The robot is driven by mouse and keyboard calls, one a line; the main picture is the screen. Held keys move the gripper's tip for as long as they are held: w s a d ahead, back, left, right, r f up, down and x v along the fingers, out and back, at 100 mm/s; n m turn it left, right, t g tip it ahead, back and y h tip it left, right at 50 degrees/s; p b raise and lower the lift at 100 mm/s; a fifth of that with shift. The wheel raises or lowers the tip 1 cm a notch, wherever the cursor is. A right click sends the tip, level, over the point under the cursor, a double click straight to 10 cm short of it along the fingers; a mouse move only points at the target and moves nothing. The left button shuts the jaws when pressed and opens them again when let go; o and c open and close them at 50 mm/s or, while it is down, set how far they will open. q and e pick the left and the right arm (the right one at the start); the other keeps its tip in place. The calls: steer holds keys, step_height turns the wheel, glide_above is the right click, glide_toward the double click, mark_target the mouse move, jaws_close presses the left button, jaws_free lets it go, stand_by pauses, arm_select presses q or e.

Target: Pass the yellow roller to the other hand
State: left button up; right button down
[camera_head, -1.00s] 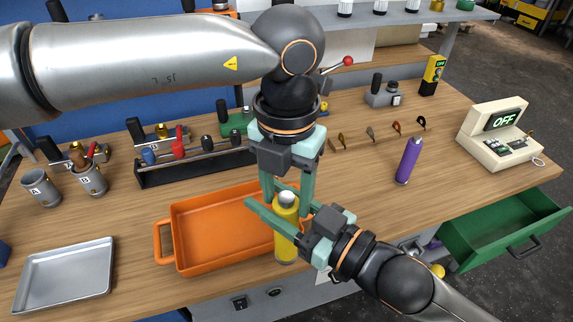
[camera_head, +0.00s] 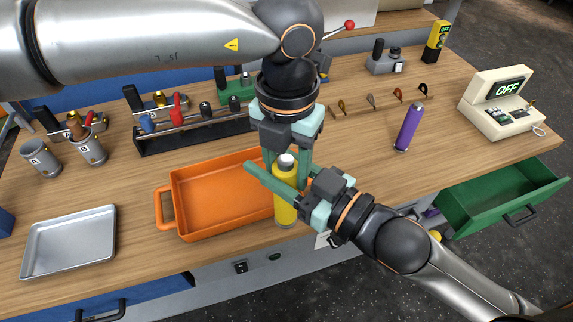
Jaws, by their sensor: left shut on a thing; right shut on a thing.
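The yellow roller (camera_head: 286,206), a cylinder with a grey cap, is upright near the front edge of the workbench, just right of the orange tray (camera_head: 215,228). My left gripper (camera_head: 287,178), on the arm from the left, points down and is shut on the roller's upper part. My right gripper (camera_head: 272,176), on the arm from the lower right, reaches across from the right and is also shut on the roller near its top. The crossing fingers hide part of the roller and some fingertips. I cannot tell the roller's exact height above the bench.
A metal tray (camera_head: 68,242) lies at the left. Grey cups (camera_head: 92,150) and a rack of tools (camera_head: 195,137) stand behind. A purple bottle (camera_head: 409,128) and a cream OFF device (camera_head: 500,105) are at the right. A green drawer (camera_head: 505,190) hangs open at the right front.

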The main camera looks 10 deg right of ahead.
stand_by(0.3)
steer(key=shift+c, duration=1.4)
jaws_free()
